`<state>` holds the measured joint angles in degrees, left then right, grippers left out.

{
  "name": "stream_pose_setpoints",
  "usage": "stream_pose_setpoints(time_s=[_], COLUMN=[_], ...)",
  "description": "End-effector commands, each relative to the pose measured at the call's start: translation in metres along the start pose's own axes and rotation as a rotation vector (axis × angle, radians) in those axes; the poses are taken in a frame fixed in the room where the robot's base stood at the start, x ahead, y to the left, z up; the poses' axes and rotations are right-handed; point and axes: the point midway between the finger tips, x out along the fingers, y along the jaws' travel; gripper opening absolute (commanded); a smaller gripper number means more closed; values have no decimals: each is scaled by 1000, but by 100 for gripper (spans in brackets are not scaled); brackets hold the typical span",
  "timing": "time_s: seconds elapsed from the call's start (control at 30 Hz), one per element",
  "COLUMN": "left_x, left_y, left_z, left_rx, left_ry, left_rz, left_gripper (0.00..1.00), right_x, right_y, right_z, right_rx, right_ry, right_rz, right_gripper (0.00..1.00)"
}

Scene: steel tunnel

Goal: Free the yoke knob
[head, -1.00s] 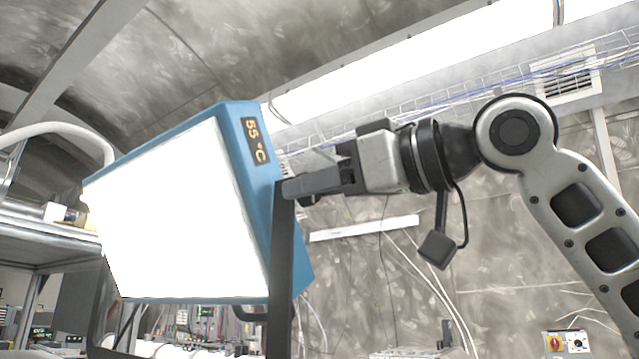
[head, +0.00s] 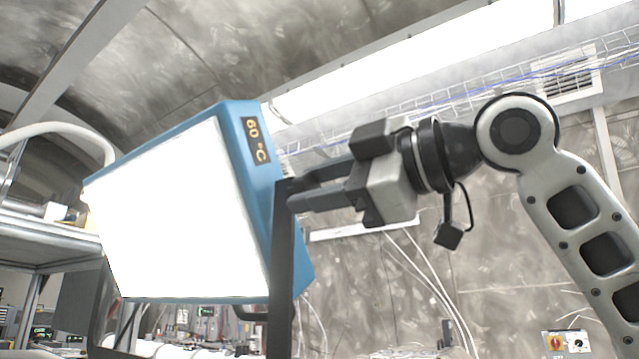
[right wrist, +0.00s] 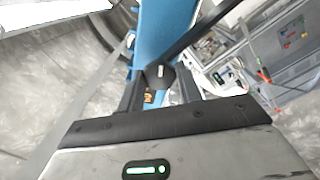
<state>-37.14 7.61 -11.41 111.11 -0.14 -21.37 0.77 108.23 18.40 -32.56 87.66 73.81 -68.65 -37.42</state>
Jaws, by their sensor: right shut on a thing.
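A blue lamp panel (head: 258,185) with a glowing white face (head: 185,220) hangs tilted in a dark yoke (head: 281,290) in the head view. A display (head: 257,139) on its side reads 60 °C. My right gripper (head: 292,193) reaches in from the right to the top of the yoke arm. In the right wrist view, a dark knob (right wrist: 159,75) sits between the fingers of my right gripper (right wrist: 160,82), which is shut on it. In the head view the fingers hide the knob. My left gripper is not in view.
A metal shelf (head: 45,238) stands at the left. A bright ceiling light (head: 400,62) and a wire cable tray (head: 480,95) run above the arm. A wall switch box (head: 567,343) is at the lower right. Loose cables hang on the back wall.

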Motion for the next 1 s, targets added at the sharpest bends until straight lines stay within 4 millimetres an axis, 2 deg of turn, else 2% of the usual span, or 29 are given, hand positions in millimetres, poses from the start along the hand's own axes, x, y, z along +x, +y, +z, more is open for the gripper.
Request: stream_pose_setpoints(time_s=[0.6,1.0], left_x=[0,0], left_y=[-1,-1], left_z=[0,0], left_rx=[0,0], left_ry=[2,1], left_rz=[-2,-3], left_gripper=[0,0], right_x=[0,0], right_y=[-1,-1], right_z=[1,1], right_rx=[-585,-892], right_ry=[-1,-1], right_rz=[-2,-2], right_gripper=[12,12])
